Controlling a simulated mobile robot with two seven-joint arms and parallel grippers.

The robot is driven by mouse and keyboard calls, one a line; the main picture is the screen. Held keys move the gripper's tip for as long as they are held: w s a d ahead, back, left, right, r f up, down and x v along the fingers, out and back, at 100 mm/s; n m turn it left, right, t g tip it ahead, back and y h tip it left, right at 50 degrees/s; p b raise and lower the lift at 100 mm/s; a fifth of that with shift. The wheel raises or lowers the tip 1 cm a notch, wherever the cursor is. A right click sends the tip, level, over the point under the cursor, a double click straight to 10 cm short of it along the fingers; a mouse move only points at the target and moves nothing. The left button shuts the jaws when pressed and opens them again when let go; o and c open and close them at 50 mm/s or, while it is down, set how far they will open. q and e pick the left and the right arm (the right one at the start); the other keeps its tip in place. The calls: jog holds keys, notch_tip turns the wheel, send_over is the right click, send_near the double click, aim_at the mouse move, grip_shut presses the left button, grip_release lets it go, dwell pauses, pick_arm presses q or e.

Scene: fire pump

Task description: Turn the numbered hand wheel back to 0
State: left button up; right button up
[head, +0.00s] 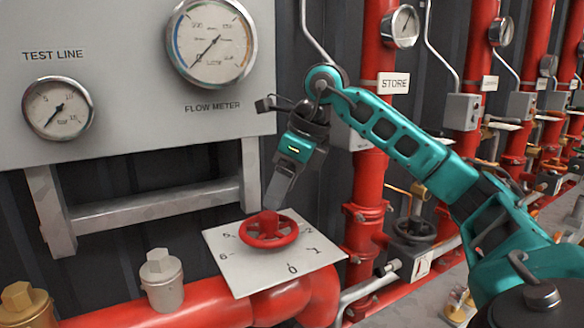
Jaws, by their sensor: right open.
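The red hand wheel (286,239) sits on a white square plate (235,271) marked with numbers. I can read 5 and 6 on the left, 0 at the front, and 1 and 2 on the right. The far part of the plate is partly covered by the wheel and the gripper. I cannot tell which number the wheel is set to. My right gripper (273,207) is open and points down just above the far side of the wheel. I cannot tell whether its fingertips touch the wheel. My left gripper is out of view.
A grey panel with the test line gauge (58,108) and flow meter gauge (212,42) stands behind, on a grey frame (150,211). A thick red pipe (213,311) runs below the plate. Red vertical pipes and a dark valve wheel (413,231) stand to the right.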

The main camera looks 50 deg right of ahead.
aim_at(270, 214)
jog(key=shift+x, duration=2.75)
jog(key=shift+c, duration=0.2)
jog(key=c, duration=1.2)
jog(key=o, duration=0.6)
jog(key=shift+c, duration=0.2)
jog(key=c, duration=0.6)
jog(key=m+h, duration=0.1)
jog(key=m, duration=0.2)
jog(key=m+h+p, duration=0.1)
jog(key=m, duration=0.2)
jog(key=shift+a+r+t, duration=0.2)
jog(key=shift+a+t, duration=0.05)
jog(key=shift+t, duration=0.05)
jog(key=shift+f+m+h+p, duration=0.15)
jog(key=shift+m+h+p, duration=0.35)
jog(key=shift+m, duration=0.5)
